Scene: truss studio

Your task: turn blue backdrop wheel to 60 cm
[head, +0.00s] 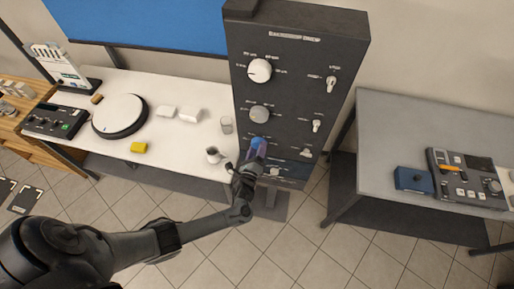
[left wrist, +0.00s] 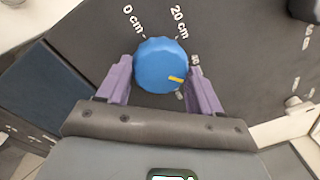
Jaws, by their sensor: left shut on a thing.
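The blue backdrop wheel is a round blue knob (left wrist: 158,62) with a yellow pointer mark, on the dark panel (head: 290,60). In the left wrist view the mark points right and slightly down, past the "20 cm" label, towards labels mostly hidden by a finger. "0 cm" is at its upper left. My left gripper (left wrist: 160,85) is shut on the knob, one purple finger on each side. In the head view the left gripper (head: 249,160) is at the panel's lower left, and the blue knob (head: 258,144) is partly hidden. My right gripper is not in view.
A white knob (head: 260,70) and a grey knob (head: 260,114) sit above on the panel, with several switches to their right. A white table (head: 180,130) with a glass (head: 226,125) and mug (head: 213,154) stands left. A grey table (head: 410,130) stands right.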

